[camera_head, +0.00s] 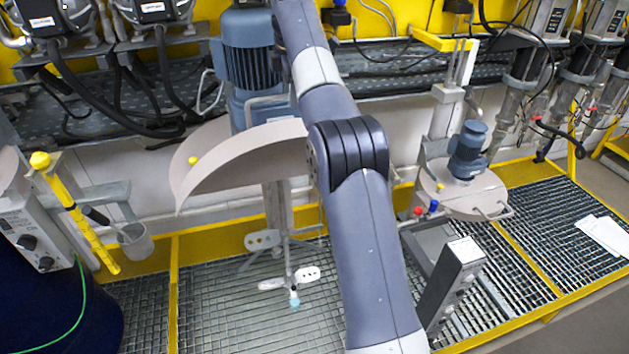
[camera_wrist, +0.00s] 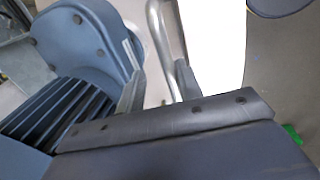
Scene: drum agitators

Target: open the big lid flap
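The big lid (camera_head: 235,160) is a beige, curved plate with a yellow knob, below the large blue motor (camera_head: 250,60) in the head view. My forearm covers its right side, and I cannot tell which part is the flap. A bent metal tube handle (camera_head: 265,103) shows beside the motor. In the wrist view, my gripper (camera_wrist: 160,92) has its two grey fingers apart, with a metal tube (camera_wrist: 163,40) running down between them. The fingers do not appear closed on the tube. My gripper is hidden in the head view.
A mixer shaft with paddles (camera_head: 290,278) hangs below the big lid over the grating. A smaller lid (camera_head: 465,195) with a small blue motor stands at right, behind a grey control box (camera_head: 450,285). A dark drum (camera_head: 60,310) and another control box (camera_head: 35,235) are at left.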

